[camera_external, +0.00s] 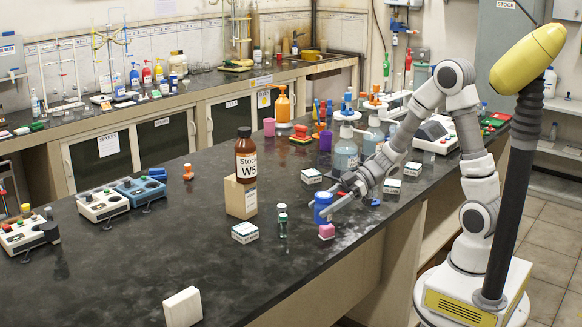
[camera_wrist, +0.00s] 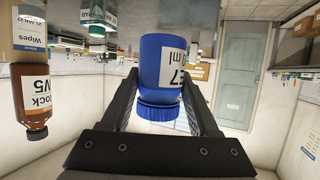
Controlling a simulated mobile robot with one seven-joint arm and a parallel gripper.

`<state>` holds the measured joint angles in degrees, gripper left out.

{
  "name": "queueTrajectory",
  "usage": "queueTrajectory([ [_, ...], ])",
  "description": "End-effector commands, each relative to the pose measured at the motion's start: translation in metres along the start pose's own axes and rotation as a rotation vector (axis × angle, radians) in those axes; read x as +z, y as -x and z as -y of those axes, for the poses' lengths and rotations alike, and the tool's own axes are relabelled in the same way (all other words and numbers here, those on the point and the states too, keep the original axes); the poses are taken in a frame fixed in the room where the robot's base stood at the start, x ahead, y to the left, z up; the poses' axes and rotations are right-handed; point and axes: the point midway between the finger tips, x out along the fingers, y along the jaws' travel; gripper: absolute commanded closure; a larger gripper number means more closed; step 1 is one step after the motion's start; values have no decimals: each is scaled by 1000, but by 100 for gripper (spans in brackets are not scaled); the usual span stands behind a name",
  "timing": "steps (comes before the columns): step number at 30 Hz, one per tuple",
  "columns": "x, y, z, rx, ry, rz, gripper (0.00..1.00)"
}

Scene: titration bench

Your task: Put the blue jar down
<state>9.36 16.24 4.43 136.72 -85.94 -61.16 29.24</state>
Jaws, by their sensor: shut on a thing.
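The blue jar (camera_external: 323,208) is at the end of my arm, over the dark bench top (camera_external: 255,275) near its front edge. In the wrist view the blue jar (camera_wrist: 165,75) has a white label and a ridged blue cap, and it appears upside down, as the whole wrist picture does. My gripper (camera_wrist: 163,85) has one finger on each side of the jar and is shut on it; my gripper also shows in the external view (camera_external: 334,203). I cannot tell whether the jar's base touches the bench.
A brown Stock bottle (camera_external: 246,157) stands on a cardboard box (camera_external: 240,198).

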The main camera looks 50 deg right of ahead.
Motion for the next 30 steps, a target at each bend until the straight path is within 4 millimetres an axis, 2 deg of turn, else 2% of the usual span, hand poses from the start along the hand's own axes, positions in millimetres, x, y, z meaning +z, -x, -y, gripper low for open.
queueTrajectory([
  [1,7,-16,6,-7,1,0,98],
  [3,10,-33,11,-5,1,0,98],
  [9,14,-67,21,-1,1,-1,98],
  [14,16,-76,23,1,0,0,98],
  [22,50,-89,22,2,-2,0,98],
  [30,50,-89,22,3,1,0,98],
])
